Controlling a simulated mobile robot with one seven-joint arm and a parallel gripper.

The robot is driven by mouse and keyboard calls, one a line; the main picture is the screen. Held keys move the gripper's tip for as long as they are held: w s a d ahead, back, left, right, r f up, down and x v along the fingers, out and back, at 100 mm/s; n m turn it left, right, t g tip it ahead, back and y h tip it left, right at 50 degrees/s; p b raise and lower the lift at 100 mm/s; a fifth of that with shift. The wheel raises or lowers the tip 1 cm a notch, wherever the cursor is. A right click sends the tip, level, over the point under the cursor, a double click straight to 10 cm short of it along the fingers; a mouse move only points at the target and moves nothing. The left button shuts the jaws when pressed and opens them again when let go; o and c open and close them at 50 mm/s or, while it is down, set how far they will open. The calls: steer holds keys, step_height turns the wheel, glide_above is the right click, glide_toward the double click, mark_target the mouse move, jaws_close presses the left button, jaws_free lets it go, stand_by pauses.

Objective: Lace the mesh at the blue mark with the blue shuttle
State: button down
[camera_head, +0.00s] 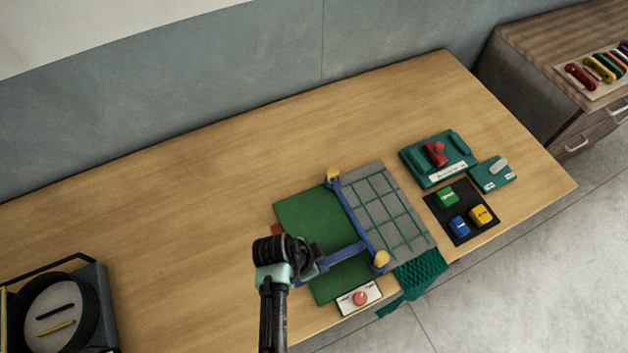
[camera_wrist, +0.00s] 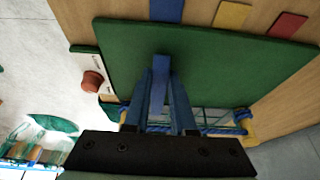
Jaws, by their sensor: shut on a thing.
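My gripper (camera_wrist: 160,112) is shut on a slim blue bar, which I take for the blue shuttle (camera_wrist: 160,76). In the head view the shuttle (camera_head: 346,253) points right from my gripper (camera_head: 318,265), over the green board (camera_head: 305,216), with its far end near the blue rail (camera_head: 355,222). Whether it touches the rail or board is unclear. The mesh (camera_head: 385,205) is a green grid over a grey panel right of the rail. I cannot pick out a blue mark on it. A blue patch (camera_wrist: 167,9) lies on the table beside the board's edge in the wrist view.
Yellow posts (camera_head: 333,175) end the rail. A red knob (camera_head: 360,298) sits on a white plate at the front. Green netting (camera_head: 415,276) hangs over the table edge. A black tray (camera_head: 440,203) holds coloured blocks. A round dark container (camera_head: 85,315) stands left. The table's back is clear.

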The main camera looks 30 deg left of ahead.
mark_target(358, 247)
steer(key=shift+w+d+b, duration=0.4)
steer(key=shift+w+d, duration=0.6)
steer(key=shift+w, duration=0.25)
steer(key=shift+w+d+b, duration=0.45)
steer(key=shift+w+d, duration=0.55)
steer(key=shift+w, duration=0.25)
steer(key=shift+w+d+b, duration=0.4)
steer(key=shift+w+d, duration=0.6)
steer(key=shift+w, duration=0.25)
steer(key=c, duration=0.7)
jaws_free()
steer(key=shift+o, duration=0.2)
steer(key=b+v, duration=0.1)
steer(key=v, duration=1.2)
